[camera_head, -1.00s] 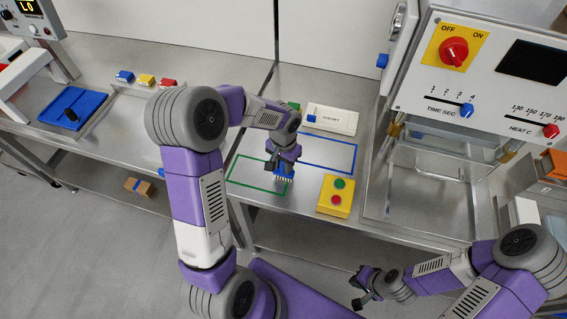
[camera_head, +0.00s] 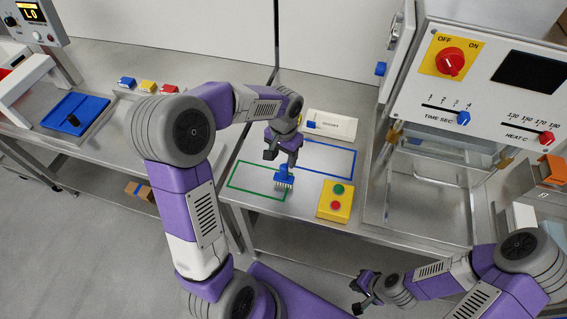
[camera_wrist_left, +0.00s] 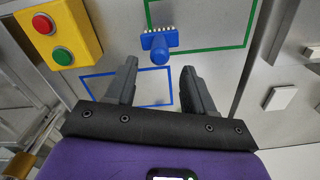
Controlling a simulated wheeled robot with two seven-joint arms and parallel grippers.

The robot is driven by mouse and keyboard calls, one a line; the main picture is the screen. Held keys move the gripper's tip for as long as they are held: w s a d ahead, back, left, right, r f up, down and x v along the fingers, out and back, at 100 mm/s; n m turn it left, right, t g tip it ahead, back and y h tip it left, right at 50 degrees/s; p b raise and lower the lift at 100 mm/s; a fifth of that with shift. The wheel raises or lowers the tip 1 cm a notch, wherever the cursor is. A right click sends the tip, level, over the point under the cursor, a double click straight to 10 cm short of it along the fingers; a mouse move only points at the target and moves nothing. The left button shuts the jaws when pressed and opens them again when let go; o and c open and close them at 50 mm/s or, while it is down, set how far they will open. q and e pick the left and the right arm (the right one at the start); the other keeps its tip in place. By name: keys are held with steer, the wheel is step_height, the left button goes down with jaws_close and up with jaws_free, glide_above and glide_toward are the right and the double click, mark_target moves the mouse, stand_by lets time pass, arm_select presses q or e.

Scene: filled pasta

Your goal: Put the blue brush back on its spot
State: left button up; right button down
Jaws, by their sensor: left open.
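The blue brush (camera_head: 284,178) is on the steel table at the right end of the green outline (camera_head: 240,189). It also shows in the left wrist view (camera_wrist_left: 160,46), at a corner of the green outline, its pale bristles away from my gripper. My left gripper (camera_head: 281,151) is open and empty, just behind and above the brush, apart from it. In the left wrist view its two fingers (camera_wrist_left: 158,85) are spread, with the brush beyond their tips. My right gripper (camera_head: 359,291) looks open and empty, low in the head view, far from the brush.
A blue outline (camera_head: 354,165) lies bare behind the brush. A yellow box (camera_head: 335,201) with green and red buttons stands to the right. A white panel (camera_head: 331,125) lies at the back. A machine with dials (camera_head: 480,80) stands at right.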

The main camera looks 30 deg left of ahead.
arm_select(q)
step_height(320, 180, up, 4)
steer(key=shift+r, duration=0.2)
arm_select(e)
steer(key=shift+r, duration=0.35)
